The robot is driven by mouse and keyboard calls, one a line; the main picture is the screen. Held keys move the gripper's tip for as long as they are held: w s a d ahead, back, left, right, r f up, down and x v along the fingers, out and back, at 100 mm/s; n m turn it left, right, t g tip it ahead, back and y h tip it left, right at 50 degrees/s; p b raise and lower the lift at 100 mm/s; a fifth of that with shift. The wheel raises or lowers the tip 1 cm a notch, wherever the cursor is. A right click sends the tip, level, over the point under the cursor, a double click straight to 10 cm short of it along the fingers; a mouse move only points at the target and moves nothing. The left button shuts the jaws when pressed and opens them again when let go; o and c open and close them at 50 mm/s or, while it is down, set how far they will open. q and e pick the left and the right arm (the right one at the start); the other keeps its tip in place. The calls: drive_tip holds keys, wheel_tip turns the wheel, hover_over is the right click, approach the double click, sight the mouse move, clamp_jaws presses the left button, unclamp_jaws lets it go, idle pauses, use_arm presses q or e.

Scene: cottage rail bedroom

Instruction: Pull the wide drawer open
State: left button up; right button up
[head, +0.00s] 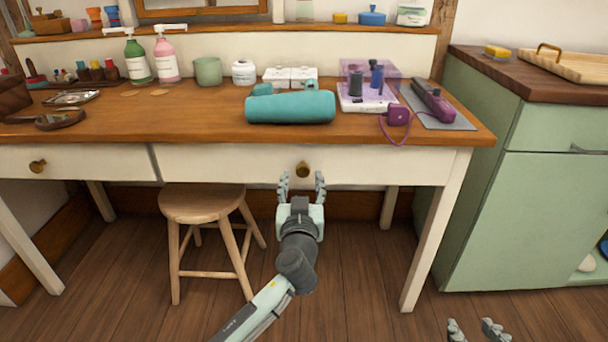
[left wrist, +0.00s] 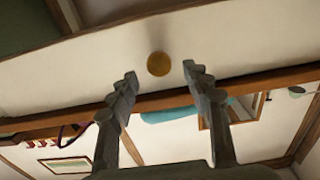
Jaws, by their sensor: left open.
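The wide drawer (head: 380,169) is the cream front under the right part of the wooden desk, and it looks closed. Its round brass knob (head: 303,169) shows near the middle of the front. My left gripper (head: 302,176) is open just in front of the drawer, with the knob between and slightly beyond its fingertips. In the left wrist view the knob (left wrist: 158,64) appears between the two fingertips (left wrist: 159,75) and a little ahead of them, not clasped. My right gripper (head: 480,328) shows only its fingertips, spread apart at the bottom right edge, away from the drawer.
A narrower drawer with its own knob (head: 38,166) is at the left. A wooden stool (head: 202,203) stands under the desk, left of my left arm. A green cabinet (head: 530,180) stands right of the desk. A teal roll (head: 290,108) lies on the desktop above the drawer.

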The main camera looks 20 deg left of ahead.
use_arm(q)
drive_tip(key=shift+x, duration=1.25)
clamp_jaws()
